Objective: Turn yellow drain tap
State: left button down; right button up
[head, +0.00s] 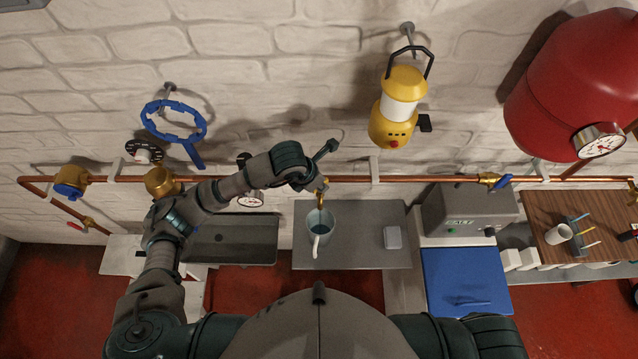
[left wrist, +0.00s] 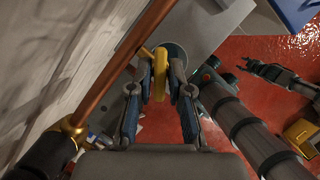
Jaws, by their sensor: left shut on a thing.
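The yellow drain tap (head: 321,191) hangs from the copper pipe, above a grey-blue mug. In the left wrist view its yellow handle (left wrist: 159,75) lies between my fingers. My left gripper (head: 325,170) reaches the pipe from the left and is at the tap; its fingers, seen in the left wrist view (left wrist: 160,85), are shut on the yellow handle. The mug (head: 320,238) stands on a grey shelf directly below the spout. A dark gripper, seemingly my right one (left wrist: 252,68), shows small over the red floor; its jaws are unclear.
The copper pipe (head: 430,179) runs along the white brick wall. A grey sponge-like block (head: 393,237) lies right of the mug. A blue-handled valve (head: 500,182) and grey box (head: 465,210) are farther right.

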dwell(0.3)
pick_arm(q)
jog(key=c, duration=1.2)
grip_release()
jog(key=shift+w, duration=0.1)
jog(key=v, duration=1.2)
jog(key=shift+f, duration=0.1)
